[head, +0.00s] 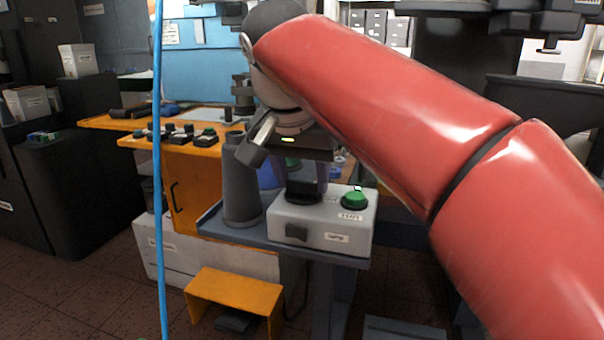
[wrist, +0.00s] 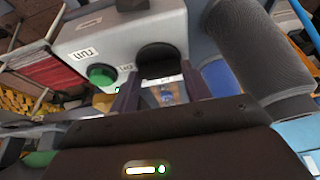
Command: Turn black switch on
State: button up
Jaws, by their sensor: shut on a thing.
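A pale grey control box (head: 345,240) stands on a small grey table. A black round switch (head: 304,192) sits on its top, left of a green button (head: 354,200). My gripper (head: 302,180) comes down from above, its fingers shut on the black switch. In the wrist view the black switch (wrist: 158,58) shows between the finger ends (wrist: 158,84), partly hidden by them. The green button (wrist: 102,76) is beside it there. Another black part (head: 296,232) sticks out of the box's front face. Whether the switch is turned cannot be told.
A dark grey cylinder (head: 241,190) stands close to the left of the box and also fills the right of the wrist view (wrist: 258,55). An orange bench (head: 190,180) with small devices is behind. A blue vertical pole (head: 158,120) stands at left.

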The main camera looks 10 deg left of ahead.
dwell(0.4)
jog(key=o, duration=1)
jog(key=v, duration=0.7)
jog(key=shift+r, duration=0.4)
jog(key=shift+s, duration=0.2)
